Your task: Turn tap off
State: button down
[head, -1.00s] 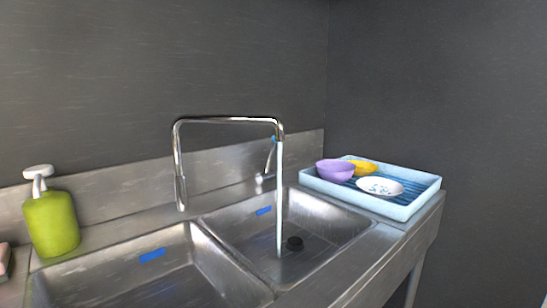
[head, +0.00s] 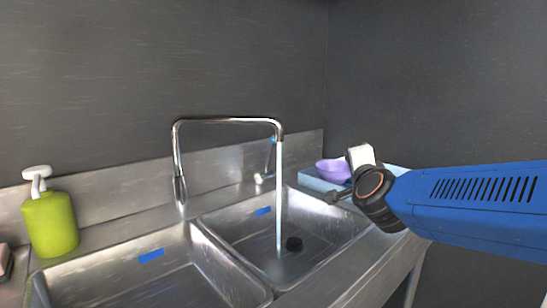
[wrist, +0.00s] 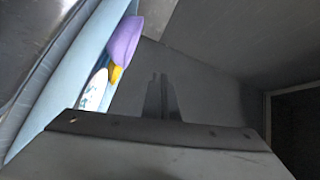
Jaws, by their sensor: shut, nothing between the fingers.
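A chrome tap (head: 228,119) arches over the double sink, and a stream of water (head: 279,205) runs from its spout into the right basin. My gripper (head: 332,197) is to the right of the tap, above the right basin's right edge and in front of the dish tray. It is apart from the tap and lever. Its fingers (wrist: 160,82) are together and empty in the wrist view. The tap and lever are not in the wrist view.
A light blue tray (head: 318,181) with a purple bowl (head: 333,171) stands right of the sink, partly behind my arm. The wrist view also shows a yellow item (wrist: 116,74) and a white dish (wrist: 95,90). A green soap bottle (head: 50,222) stands at far left.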

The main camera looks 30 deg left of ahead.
aim_at(270, 155)
jog(key=s+a+f+m+t+h, duration=0.1)
jog(key=s+a+f+m+h, duration=0.1)
jog(key=s+a+m, duration=0.3)
jog(key=s+a+f+m+t+h, duration=0.1)
jog(key=a+f+m+h, duration=0.1)
jog(key=a, duration=0.6)
jog(key=s+a+f+m+t+h, duration=0.1)
jog(key=s+a+m+h, duration=0.1)
jog(key=s+a+m, duration=0.3)
jog(key=w+a+r+n, duration=0.1)
jog(key=w+a, duration=0.4)
jog(key=w, duration=0.6)
jog(key=shift+w+a+r, duration=0.25)
jog(key=shift+a+r, duration=0.15)
jog(key=shift+r, duration=0.25)
jog(key=shift+n, duration=0.3)
